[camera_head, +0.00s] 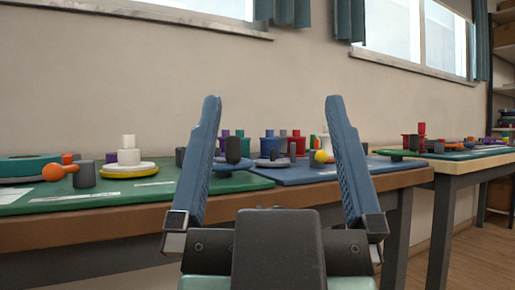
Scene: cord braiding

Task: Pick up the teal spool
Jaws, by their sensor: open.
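My gripper (273,100) is raised in the foreground with its two blue fingers wide apart and nothing between them. Beyond it, several small spools stand on the table, partly framed by the fingers. They include a red spool (298,145) and a blue spool (270,145). A small green piece shows behind a dark cylinder there, too small to tell whether it is a teal spool. A large flat teal round piece (28,165) lies at the far left, cut by the picture edge. I cannot tell which piece is the teal spool.
The wooden table (110,232) carries a green mat (140,190) and a blue mat (380,165). On the green mat are an orange ball (53,173), a grey cylinder (84,175) and a white stacked piece (129,157). A second table (480,165) with more pieces stands right.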

